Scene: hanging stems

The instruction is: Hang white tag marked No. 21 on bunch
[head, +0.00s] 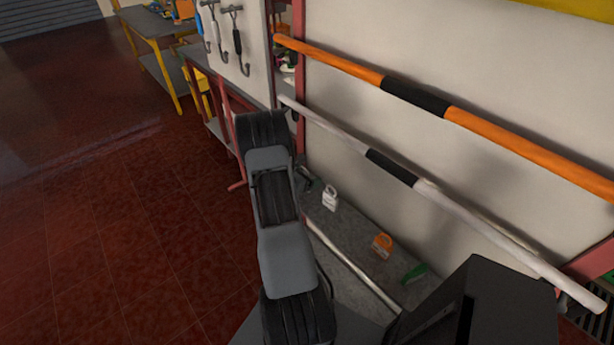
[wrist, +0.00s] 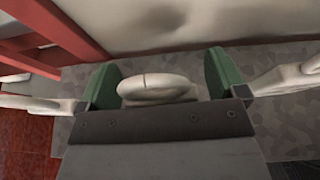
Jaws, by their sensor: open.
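A small white tag-like piece (head: 330,198) stands on the grey shelf below the white bar in the head view. Its marking is too small to read. In the wrist view, a rounded white piece (wrist: 155,87) lies between the green fingertips of my gripper (wrist: 160,80). It looks like the same tag, seen edge-on. The fingers stand apart, with a gap on the right; contact on the left is unclear. No bunch can be made out clearly.
A white bar (head: 340,135) with a black middle and an orange bar (head: 345,66) cross above the grey shelf (head: 345,232). An orange piece (head: 382,245) and a green piece (head: 414,273) lie on the shelf. Tools hang at the upper left. Red floor is clear at left.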

